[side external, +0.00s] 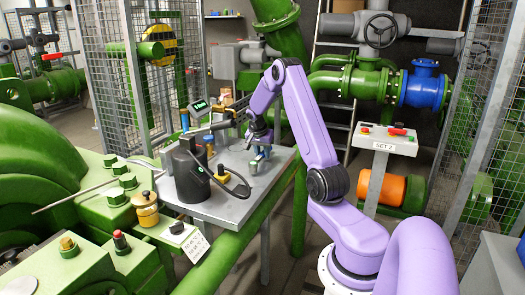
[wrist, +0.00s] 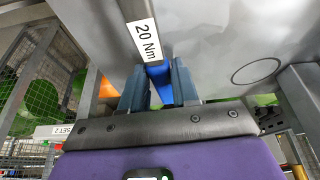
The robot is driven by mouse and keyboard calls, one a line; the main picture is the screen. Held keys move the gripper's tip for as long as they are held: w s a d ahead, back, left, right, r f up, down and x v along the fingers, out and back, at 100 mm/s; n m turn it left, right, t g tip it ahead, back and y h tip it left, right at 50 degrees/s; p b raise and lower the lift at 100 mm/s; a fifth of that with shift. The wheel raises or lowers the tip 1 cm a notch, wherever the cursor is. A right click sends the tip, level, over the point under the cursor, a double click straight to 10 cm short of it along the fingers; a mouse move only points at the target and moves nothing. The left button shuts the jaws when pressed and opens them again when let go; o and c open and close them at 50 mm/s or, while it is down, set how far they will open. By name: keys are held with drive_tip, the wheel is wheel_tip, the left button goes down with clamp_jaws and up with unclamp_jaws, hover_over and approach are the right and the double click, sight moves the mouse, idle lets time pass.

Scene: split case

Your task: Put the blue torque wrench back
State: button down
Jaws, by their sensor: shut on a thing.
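The blue torque wrench (wrist: 158,82) shows in the wrist view as a blue piece between my two fingers. My gripper (wrist: 160,88) is shut on it. A grey bar with a white "20 Nm" label (wrist: 146,40) runs up from the blue piece; I cannot tell whether it is part of the wrench. In the side external view my gripper (side external: 262,150) is low over the right part of the grey table (side external: 225,207), with a bit of blue at its fingers. The wrench's lower part is hidden, and I cannot tell whether it touches the table.
A black cylinder with a cable (side external: 188,172) stands left of my gripper on the table. A device with a green display (side external: 200,106) and small coloured items stand behind it. A dark circle outline (wrist: 256,70) marks the grey surface. A "SET 2" stand (side external: 388,140) is to the right.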

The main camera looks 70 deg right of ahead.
drive_tip(key=shift+f, duration=0.55)
idle(0.4)
drive_tip(key=shift+c, duration=1.4)
unclamp_jaws()
drive_tip(key=shift+v, duration=2.9)
